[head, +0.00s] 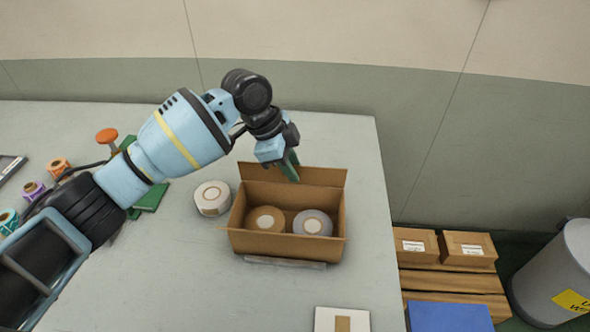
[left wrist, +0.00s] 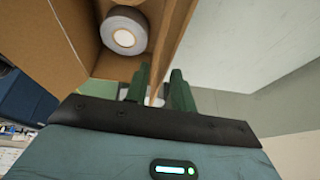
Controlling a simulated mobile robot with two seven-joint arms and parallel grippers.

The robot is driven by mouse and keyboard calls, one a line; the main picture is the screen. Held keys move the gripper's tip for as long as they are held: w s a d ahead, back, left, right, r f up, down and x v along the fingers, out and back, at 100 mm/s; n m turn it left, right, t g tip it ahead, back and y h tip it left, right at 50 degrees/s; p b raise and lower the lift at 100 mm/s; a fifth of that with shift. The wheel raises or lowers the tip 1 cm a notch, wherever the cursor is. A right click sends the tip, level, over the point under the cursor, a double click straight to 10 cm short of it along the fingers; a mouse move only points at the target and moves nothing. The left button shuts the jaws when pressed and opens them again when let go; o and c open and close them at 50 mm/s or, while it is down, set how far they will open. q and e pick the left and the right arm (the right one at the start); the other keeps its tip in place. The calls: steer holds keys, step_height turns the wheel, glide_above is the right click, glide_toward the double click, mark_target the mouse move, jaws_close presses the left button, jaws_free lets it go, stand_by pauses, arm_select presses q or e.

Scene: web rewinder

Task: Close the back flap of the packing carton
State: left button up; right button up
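The brown packing carton (head: 285,246) stands open on the table with its back flap (head: 320,177) sticking up along the far side. Two rolls lie inside, a brown one (head: 266,219) and a grey one (head: 312,223). One roll (left wrist: 123,37) shows inside the carton there. My right gripper is not in view.
A white roll (head: 212,198) stands left of the carton. A grey strip (head: 285,263) lies in front, and a white item (head: 342,320) lies at the near edge. Small coloured rolls (head: 33,190) are at far left. Cartons on a pallet (head: 455,283) and a grey bin (head: 560,275) are right of the table.

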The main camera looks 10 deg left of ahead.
arm_select(q)
steer(key=shift+x, duration=0.85)
steer(key=shift+f, duration=0.15)
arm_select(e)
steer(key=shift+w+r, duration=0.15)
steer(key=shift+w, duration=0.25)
arm_select(q)
jaws_close()
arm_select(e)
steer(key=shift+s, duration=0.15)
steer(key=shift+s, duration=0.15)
